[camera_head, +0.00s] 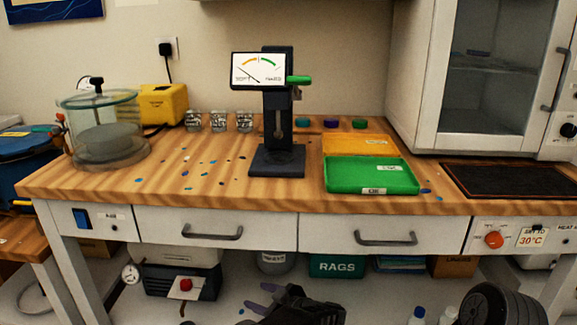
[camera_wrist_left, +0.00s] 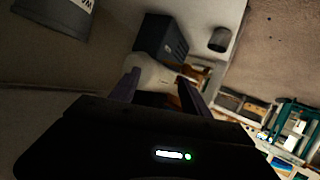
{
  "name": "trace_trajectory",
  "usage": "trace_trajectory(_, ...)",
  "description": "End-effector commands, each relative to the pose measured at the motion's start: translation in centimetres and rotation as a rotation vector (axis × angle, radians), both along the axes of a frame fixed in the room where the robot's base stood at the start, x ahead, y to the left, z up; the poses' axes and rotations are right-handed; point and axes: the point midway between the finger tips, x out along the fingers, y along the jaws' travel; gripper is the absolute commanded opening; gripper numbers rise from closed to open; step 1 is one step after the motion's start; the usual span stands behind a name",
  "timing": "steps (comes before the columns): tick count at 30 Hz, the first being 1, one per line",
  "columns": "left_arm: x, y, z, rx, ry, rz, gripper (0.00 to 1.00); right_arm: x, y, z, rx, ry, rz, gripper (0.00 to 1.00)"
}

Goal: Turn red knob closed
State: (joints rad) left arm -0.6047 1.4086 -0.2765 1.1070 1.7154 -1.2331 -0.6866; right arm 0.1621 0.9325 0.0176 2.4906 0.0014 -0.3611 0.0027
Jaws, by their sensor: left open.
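Several red knobs show in the head view, and I cannot tell which one the task names. A small red-orange knob (camera_head: 61,124) is on the left side of the clear vacuum chamber (camera_head: 108,128), on the worktop's left end. A red button-like knob (camera_head: 186,285) is on the dark pump unit (camera_head: 180,278) under the table. An orange-red dial (camera_head: 494,240) is on the right front panel. My left gripper (camera_head: 262,298) is low in front of the table, apart from all of them. Its fingers (camera_wrist_left: 160,85) are spread and empty in the left wrist view. My right gripper is not visible.
The wooden worktop (camera_head: 230,192) carries a gauge stand (camera_head: 278,160), several glass cups, a green tray (camera_head: 350,180) and scattered blue bits. Drawer handles (camera_head: 212,235) project from its front. A green RAGS box (camera_head: 336,266) is underneath. A glass-door cabinet (camera_head: 480,70) stands at right.

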Motion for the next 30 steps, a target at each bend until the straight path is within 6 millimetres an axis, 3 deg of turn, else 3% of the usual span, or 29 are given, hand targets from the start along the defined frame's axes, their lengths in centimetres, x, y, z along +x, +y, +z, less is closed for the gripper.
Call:
trace_trajectory(5,0.7,-1.8,-2.6,-0.006,-0.002,-0.19,0.55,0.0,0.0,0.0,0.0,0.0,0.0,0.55)
trace_trajectory(8,0.4,-2.5,-5.0,-0.026,0.032,-0.314,0.55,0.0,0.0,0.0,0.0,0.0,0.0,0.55)
trace_trajectory(11,-1.2,-3.0,-8.8,-0.072,0.113,-0.459,0.55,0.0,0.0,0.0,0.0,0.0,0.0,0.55)
trace_trajectory(14,-5.6,-3.4,-13.9,-0.164,0.263,-0.627,0.55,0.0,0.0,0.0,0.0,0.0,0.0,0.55)
trace_trajectory(16,-10.3,-3.6,-17.2,-0.248,0.393,-0.732,0.55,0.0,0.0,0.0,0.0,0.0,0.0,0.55)
trace_trajectory(19,-17.9,-3.6,-20.3,-0.369,0.571,-0.85,0.55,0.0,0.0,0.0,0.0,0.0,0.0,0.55)
trace_trajectory(24,-29.3,-3.4,-21.6,-0.536,0.8,-0.982,0.55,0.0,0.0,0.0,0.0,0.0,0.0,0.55)
trace_trajectory(30,-38.8,-2.6,-20.1,-0.669,0.955,-1.078,0.55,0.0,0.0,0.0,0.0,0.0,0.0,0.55)
